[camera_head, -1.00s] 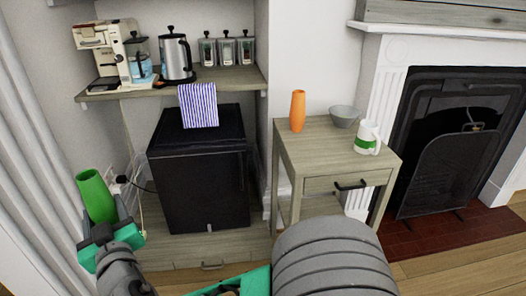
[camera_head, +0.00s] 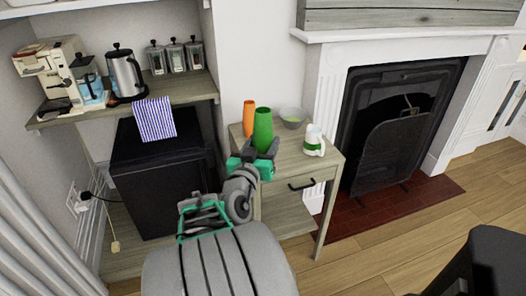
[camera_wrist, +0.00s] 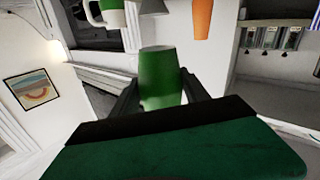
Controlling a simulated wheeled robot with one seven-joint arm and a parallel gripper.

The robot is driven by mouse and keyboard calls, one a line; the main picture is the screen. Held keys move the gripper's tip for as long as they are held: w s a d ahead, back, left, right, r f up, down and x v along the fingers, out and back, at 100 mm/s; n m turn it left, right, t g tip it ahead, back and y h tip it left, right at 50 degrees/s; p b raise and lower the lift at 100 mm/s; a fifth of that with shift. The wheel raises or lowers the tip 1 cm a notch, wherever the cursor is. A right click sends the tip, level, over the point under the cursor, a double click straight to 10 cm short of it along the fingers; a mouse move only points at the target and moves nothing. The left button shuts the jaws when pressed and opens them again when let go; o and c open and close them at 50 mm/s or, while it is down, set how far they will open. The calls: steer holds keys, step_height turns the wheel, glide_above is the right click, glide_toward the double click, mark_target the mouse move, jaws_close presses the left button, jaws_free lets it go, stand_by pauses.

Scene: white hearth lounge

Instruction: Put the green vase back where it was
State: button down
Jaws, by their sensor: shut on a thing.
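My gripper (camera_head: 254,160) is shut on the green vase (camera_head: 263,130). In the head view the vase is upright, in front of the left part of the small wooden side table (camera_head: 290,165). I cannot tell whether it touches the table. In the wrist view the green vase (camera_wrist: 162,78) stands between the two dark fingers. An orange vase (camera_head: 249,117) stands on the table behind it, partly hidden in the head view. It also shows at the top of the wrist view (camera_wrist: 202,18).
On the table are a grey bowl (camera_head: 293,117) and a white mug with a green band (camera_head: 314,141). A black mini fridge (camera_head: 160,175) stands left, below a shelf (camera_head: 185,86) with a kettle (camera_head: 125,75). The fireplace (camera_head: 400,125) is right. Bare tabletop shows near the front.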

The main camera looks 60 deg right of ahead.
steer(key=s+d+m+g, duration=0.1)
steer(key=s+d, duration=0.1)
steer(key=s, duration=0.2)
steer(key=w+d+f+b, duration=0.1)
steer(key=w+d+f, duration=0.3)
steer(key=w+d+f+b, duration=0.2)
steer(key=w+d+f, duration=0.2)
steer(key=d, duration=0.1)
steer(key=shift+w, duration=0.3)
steer(key=shift+w+d+f, duration=0.4)
steer(key=shift+d+f, duration=0.1)
steer(key=shift+f, duration=0.15)
steer(key=shift+f+g+b, duration=0.3)
steer(key=shift+f+b, duration=0.3)
steer(key=shift+f, duration=0.85)
steer(key=shift+f, duration=0.15)
steer(key=c, duration=0.6)
jaws_free()
steer(key=shift+o, duration=0.2)
